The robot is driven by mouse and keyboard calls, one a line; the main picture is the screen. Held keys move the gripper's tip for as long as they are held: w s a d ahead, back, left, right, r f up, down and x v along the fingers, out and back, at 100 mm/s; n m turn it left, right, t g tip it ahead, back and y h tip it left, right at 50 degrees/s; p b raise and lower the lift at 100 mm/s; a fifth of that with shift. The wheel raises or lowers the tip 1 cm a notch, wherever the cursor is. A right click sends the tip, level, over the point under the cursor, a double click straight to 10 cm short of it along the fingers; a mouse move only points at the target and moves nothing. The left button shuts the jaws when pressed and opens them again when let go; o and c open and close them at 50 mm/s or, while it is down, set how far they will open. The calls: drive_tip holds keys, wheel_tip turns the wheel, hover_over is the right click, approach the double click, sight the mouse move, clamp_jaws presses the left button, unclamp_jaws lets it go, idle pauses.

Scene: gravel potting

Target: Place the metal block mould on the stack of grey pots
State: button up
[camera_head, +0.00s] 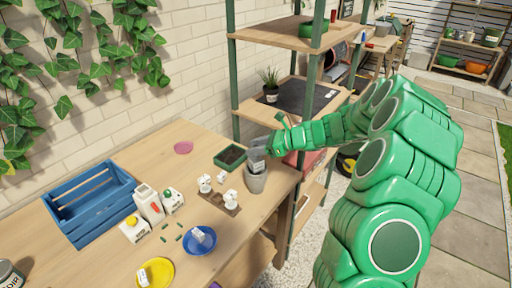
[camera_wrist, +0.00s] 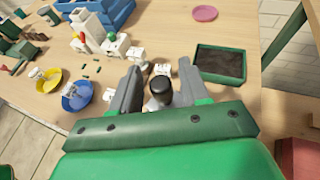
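The grey pots (camera_head: 256,184) stand as a stack near the right front edge of the wooden table. The metal block mould (camera_head: 258,168) shows as a pale metallic shape at the mouth of the stack, mostly hidden by my gripper (camera_head: 259,150), which is right above. In the wrist view my gripper (camera_wrist: 160,88) has one finger on each side of the mould's black knob (camera_wrist: 161,90). Gaps show between knob and fingers, so the gripper looks open around it. The pots are hidden in the wrist view, and how deep the mould sits cannot be told.
A dark green soil tray (camera_head: 230,158) lies just behind the pots. A brown holder (camera_head: 232,208) with white items stands to the left, near a blue bowl (camera_head: 200,240), a yellow plate (camera_head: 155,272) and a blue crate (camera_head: 92,205). A green-posted shelf (camera_head: 234,80) rises close behind.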

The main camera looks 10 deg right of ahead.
drive_tip(key=shift+o, duration=0.4)
drive_tip(key=shift+r, duration=0.15)
drive_tip(key=v, duration=1.2)
drive_tip(key=s+a+r+n+g+h, duration=0.25)
drive_tip(key=s+a+n, duration=0.4)
drive_tip(key=s, duration=0.35)
drive_tip(key=s+a+r+n+g+h, duration=0.1)
drive_tip(key=s+a+r+n+g, duration=0.3)
drive_tip(key=s+a, duration=0.5)
drive_tip(key=s+d+n+h, duration=0.3)
drive_tip(key=s+n, duration=0.1)
drive_tip(key=s, duration=0.4)
drive_tip(key=s+d+f+n+h, duration=0.1)
drive_tip(key=s+d+n+h, duration=0.1)
drive_tip(key=s, duration=0.7)
drive_tip(key=s+d+f+n+h, duration=0.1)
drive_tip(key=s+d+n+h, duration=0.2)
drive_tip(key=s+n, duration=0.3)
drive_tip(key=s+h, duration=0.1)
drive_tip(key=s, duration=0.1)
drive_tip(key=shift+s+d+f, duration=0.15)
drive_tip(key=shift+s+d, duration=0.15)
drive_tip(key=shift+s, duration=0.1)
